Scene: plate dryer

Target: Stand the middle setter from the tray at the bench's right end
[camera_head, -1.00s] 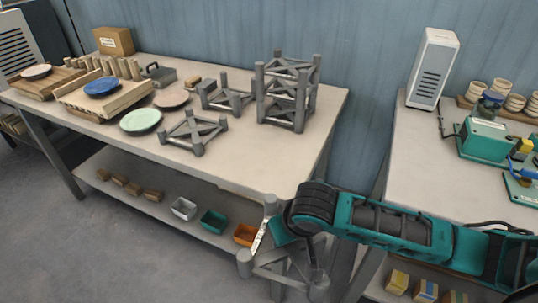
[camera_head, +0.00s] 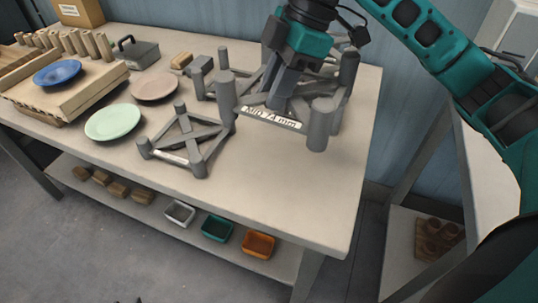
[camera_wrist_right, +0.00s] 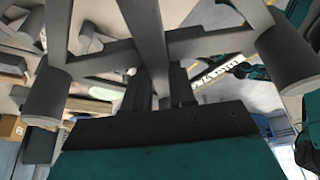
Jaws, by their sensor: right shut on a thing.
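My right gripper (camera_head: 282,97) is shut on a grey setter labelled "MID 74 mm" (camera_head: 318,124), a cross frame with cylindrical posts. It holds the setter over the right part of the bench (camera_head: 290,190); whether the posts touch anything below is unclear. In the right wrist view the fingers (camera_wrist_right: 158,90) close on the setter's crossed bars (camera_wrist_right: 205,42). Another grey setter (camera_head: 188,135) with a white label stands on the bench to its left. A further one (camera_head: 203,82) stands behind, partly covered. The stacked frames at the back right are mostly hidden. My left gripper is out of view.
A green plate (camera_head: 113,122), a pinkish plate (camera_head: 155,86) and a blue plate (camera_head: 57,73) on a wooden stand lie to the left. Small bins (camera_head: 217,228) sit on the lower shelf. The bench's front right corner is clear.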

